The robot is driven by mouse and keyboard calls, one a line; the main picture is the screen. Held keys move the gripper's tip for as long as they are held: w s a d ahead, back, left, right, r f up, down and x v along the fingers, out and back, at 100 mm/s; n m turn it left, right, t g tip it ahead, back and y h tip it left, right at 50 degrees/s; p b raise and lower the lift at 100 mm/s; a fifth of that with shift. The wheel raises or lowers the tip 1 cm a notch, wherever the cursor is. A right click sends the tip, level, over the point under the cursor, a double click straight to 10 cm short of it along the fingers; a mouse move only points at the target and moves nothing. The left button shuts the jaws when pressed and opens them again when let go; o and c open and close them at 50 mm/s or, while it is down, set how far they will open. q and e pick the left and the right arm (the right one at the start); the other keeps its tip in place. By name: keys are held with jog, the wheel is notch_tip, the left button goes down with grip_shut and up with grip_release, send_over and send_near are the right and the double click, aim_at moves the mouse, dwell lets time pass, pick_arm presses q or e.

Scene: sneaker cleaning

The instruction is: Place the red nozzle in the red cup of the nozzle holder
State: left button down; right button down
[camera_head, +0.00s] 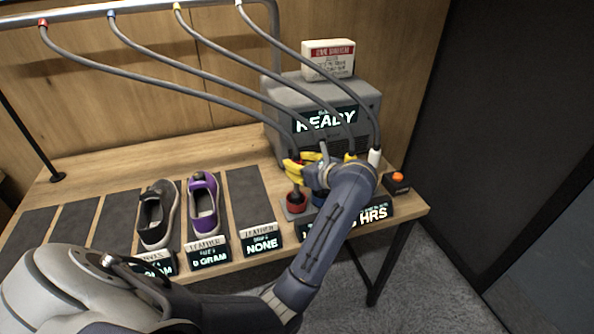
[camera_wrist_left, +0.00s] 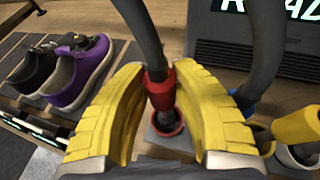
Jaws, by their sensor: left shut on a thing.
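My left gripper (camera_head: 298,167), with yellow fingers, is shut on the red nozzle (camera_wrist_left: 160,93) at the end of a grey hose. The red cup (camera_head: 295,203) stands at the left end of the nozzle holder (camera_head: 296,216). In the left wrist view, the nozzle's dark tip points down at the red cup (camera_wrist_left: 180,128) and overlaps its opening. I cannot tell how deep the tip sits. In the head view, my arm and fingers hide most of the nozzle and part of the holder. My right gripper is not in view.
A blue nozzle (camera_wrist_left: 246,98) and a yellow nozzle (camera_wrist_left: 298,126) stand close on the right. A white nozzle (camera_head: 375,158) stands farther right. The grey machine (camera_head: 277,98) is behind. A dark shoe (camera_head: 155,213) and a purple shoe (camera_head: 203,205) lie left, with signs in front.

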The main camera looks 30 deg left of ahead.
pick_arm(q)
jog(key=shift+f, duration=1.1)
jog(key=c, duration=1.1)
grip_release()
jog(key=shift+v, duration=2.8)
jog(key=shift+a, duration=0.1)
